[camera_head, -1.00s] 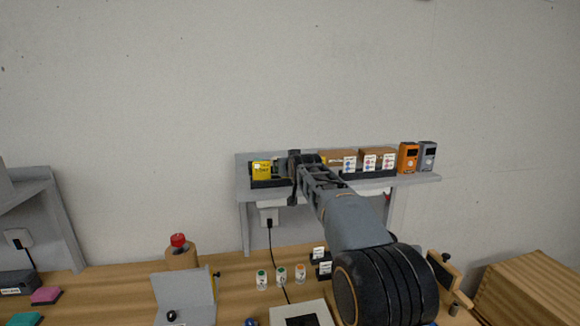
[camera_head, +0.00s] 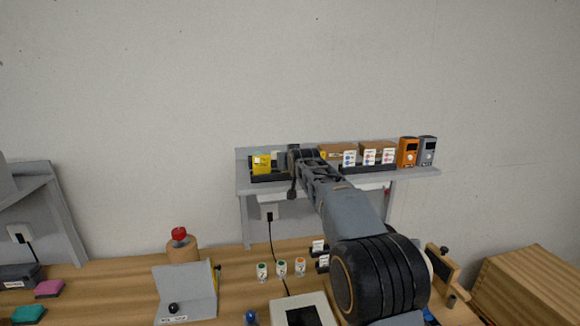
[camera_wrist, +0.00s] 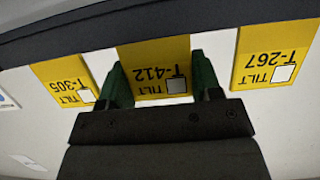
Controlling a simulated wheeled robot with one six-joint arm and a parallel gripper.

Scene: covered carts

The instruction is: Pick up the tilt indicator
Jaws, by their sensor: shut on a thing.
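Three yellow tilt indicators show upside down in the wrist view: T-305 (camera_wrist: 62,82) at left, T-412 (camera_wrist: 155,53) in the middle and T-267 (camera_wrist: 272,50) at right. My gripper (camera_wrist: 162,84) is shut on T-412, with one green fingertip at each side of it. The neighbouring indicators stand apart from the fingers. In the head view, one yellow indicator (camera_head: 262,163) shows on the wall shelf (camera_head: 410,175), just left of my gripper (camera_head: 293,172). My arm hides the held indicator there.
Brown boxes (camera_head: 378,147) with white labels, an orange device (camera_head: 408,152) and a grey device (camera_head: 428,151) stand on the shelf to the right. The wooden bench (camera_head: 110,285) below holds several small bottles, a grey stand (camera_head: 186,288) and a red-topped item (camera_head: 180,236).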

